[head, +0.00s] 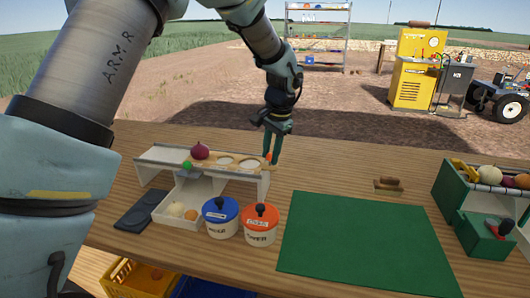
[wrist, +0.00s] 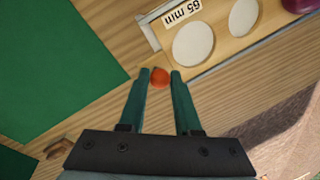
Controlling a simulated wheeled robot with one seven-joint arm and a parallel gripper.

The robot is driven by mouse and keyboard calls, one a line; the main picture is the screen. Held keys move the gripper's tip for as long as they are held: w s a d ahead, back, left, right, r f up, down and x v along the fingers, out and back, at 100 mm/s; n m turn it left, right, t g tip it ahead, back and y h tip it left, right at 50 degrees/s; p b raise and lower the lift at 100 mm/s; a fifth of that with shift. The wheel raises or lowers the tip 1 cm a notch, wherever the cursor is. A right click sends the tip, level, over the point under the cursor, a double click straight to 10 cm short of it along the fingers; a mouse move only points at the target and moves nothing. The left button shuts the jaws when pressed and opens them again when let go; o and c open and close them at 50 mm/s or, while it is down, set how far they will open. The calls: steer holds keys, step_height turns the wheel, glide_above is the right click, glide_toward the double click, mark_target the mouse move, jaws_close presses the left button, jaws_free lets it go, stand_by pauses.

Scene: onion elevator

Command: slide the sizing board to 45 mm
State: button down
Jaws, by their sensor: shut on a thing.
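The sizing board (head: 235,170) is a pale wooden strip with round holes, lying along the top of a white stand (head: 264,188). In the wrist view the board (wrist: 218,50) shows two pale holes and an upside-down label (wrist: 182,12) that reads 65 mm. My gripper (head: 272,158) points down at the board's right end. In the wrist view my gripper (wrist: 160,76) has its fingers on both sides of an orange-red knob (wrist: 159,78), shut on it. A purple onion (head: 200,151) sits at the board's left part. A green knob (head: 187,166) is at the stand's front left.
A green mat (head: 360,240) lies to the right, bare. A green crate (head: 452,190) is at the far right.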

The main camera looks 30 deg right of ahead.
steer(key=shift+s+d+r, duration=0.1)
steer(key=shift+d, duration=0.1)
steer(key=c, duration=0.5)
jaws_free()
steer(key=shift+a+r+p, duration=0.1)
steer(key=shift+r+p, duration=2.25)
steer(key=shift+r, duration=0.65)
steer(key=shift+f, duration=0.1)
